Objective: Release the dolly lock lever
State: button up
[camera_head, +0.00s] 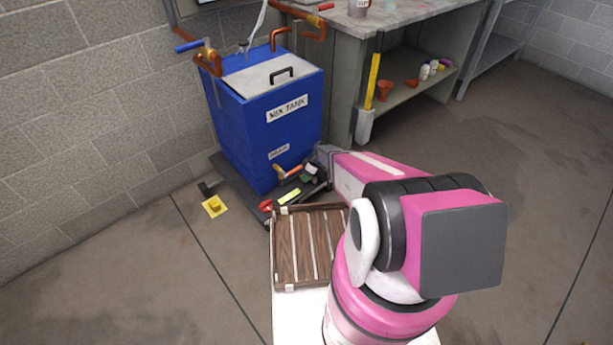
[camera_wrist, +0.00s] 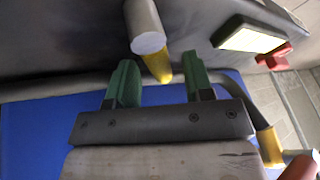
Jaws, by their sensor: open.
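The blue mix tank (camera_head: 262,135) stands on a dark dolly (camera_head: 240,185) against the wall. A yellow-green label (camera_head: 289,196) and a small red part (camera_head: 265,206) sit on the dolly's front; both also show at the upper right of the wrist view, as the label (camera_wrist: 248,38) and the red part (camera_wrist: 275,57). My gripper (camera_wrist: 153,85) is open, its green fingers apart. A grey-ended cylinder with a yellow part (camera_wrist: 147,35) lies ahead, roughly in line with the gap. I cannot tell whether it is the lock lever or whether it touches a finger.
A copper drain fitting (camera_head: 286,172) sticks out low on the tank. A slatted wooden tray (camera_head: 307,247) is in front of the dolly. A yellow floor piece (camera_head: 214,206) lies left. A workbench (camera_head: 345,45) stands right of the tank. The floor at left is mostly clear.

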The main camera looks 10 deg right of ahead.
grip_shut()
jog(key=shift+n, duration=0.3)
jog(key=n, duration=0.1)
jog(key=s+n+g, duration=0.1)
jog(key=shift+a+n, duration=0.2)
jog(key=shift+n, duration=0.1)
jog(key=n, duration=0.1)
jog(key=s+n+g, duration=0.1)
jog(key=shift+n+h, duration=0.4)
jog(key=shift+s+d+n+g+h, duration=0.15)
jog(key=shift+s+n+g+h, duration=0.3)
jog(key=shift+n, duration=0.8)
jog(key=shift+s+d+n+g+h, duration=0.1)
jog(key=shift+s+n+g+h, duration=0.35)
jog(key=shift+n, duration=0.8)
jog(key=shift+s, duration=0.1)
grip_release()
